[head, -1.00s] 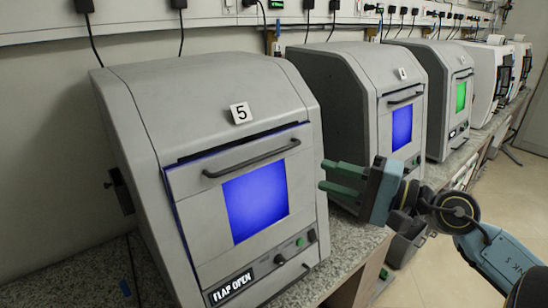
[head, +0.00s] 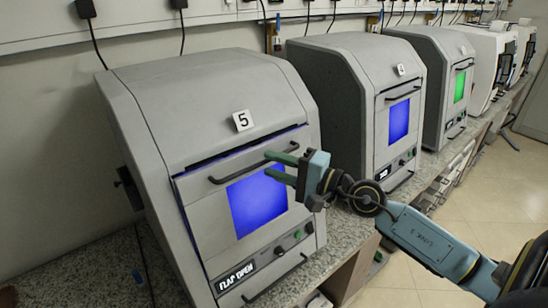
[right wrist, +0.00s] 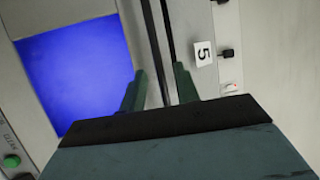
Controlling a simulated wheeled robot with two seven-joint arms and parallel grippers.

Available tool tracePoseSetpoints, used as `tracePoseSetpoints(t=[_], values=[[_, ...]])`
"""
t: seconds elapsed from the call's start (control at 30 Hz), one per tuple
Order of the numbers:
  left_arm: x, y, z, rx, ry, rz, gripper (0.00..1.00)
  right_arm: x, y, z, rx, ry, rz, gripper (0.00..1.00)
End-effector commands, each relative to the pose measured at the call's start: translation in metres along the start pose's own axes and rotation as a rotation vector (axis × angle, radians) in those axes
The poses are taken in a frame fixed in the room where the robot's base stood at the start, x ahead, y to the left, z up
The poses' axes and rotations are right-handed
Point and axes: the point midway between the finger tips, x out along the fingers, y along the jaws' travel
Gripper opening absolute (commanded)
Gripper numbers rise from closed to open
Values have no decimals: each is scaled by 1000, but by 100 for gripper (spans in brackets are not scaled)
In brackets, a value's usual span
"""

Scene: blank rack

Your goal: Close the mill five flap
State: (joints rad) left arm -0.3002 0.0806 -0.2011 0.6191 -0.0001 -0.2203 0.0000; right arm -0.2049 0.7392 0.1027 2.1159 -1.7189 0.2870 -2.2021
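Mill five (head: 215,105) is the grey machine marked 5 at the front left of the head view. Its flap (head: 212,222), with a blue lit window, stands slightly out from the body, with a dark gap along its top edge. The display (head: 237,277) reads FLAP OPEN. My right gripper (head: 267,163) is open at the right end of the dark bar handle (head: 228,175). In the right wrist view its fingers (right wrist: 158,85) are apart, with the dark handle and gap lines running between them; contact cannot be told. My left gripper is not in view.
Mill four (head: 365,90) and another similar machine (head: 435,80) with a green window stand farther along the granite bench (head: 335,235). The wall is close behind. Open floor (head: 470,190) lies to the right.

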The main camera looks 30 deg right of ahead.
Motion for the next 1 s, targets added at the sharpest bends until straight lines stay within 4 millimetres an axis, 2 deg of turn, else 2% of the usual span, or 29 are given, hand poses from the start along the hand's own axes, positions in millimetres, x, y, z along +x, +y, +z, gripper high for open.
tracePoseSetpoints(t=[0.13, 0.4, 0.43, 0.67, 1.0], values=[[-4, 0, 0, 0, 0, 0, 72, 7, -1, 0, -1, -1, 0, 32], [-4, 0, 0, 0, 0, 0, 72, 8, 1, 1, -1, -1, 1, 32], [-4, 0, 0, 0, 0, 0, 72, 8, 1, 1, -1, -1, 1, 30], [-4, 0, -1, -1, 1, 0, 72, 8, 0, 0, 0, -1, 1, 0], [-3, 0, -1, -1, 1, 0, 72, 9, 0, 0, 0, -1, 1, 0]])
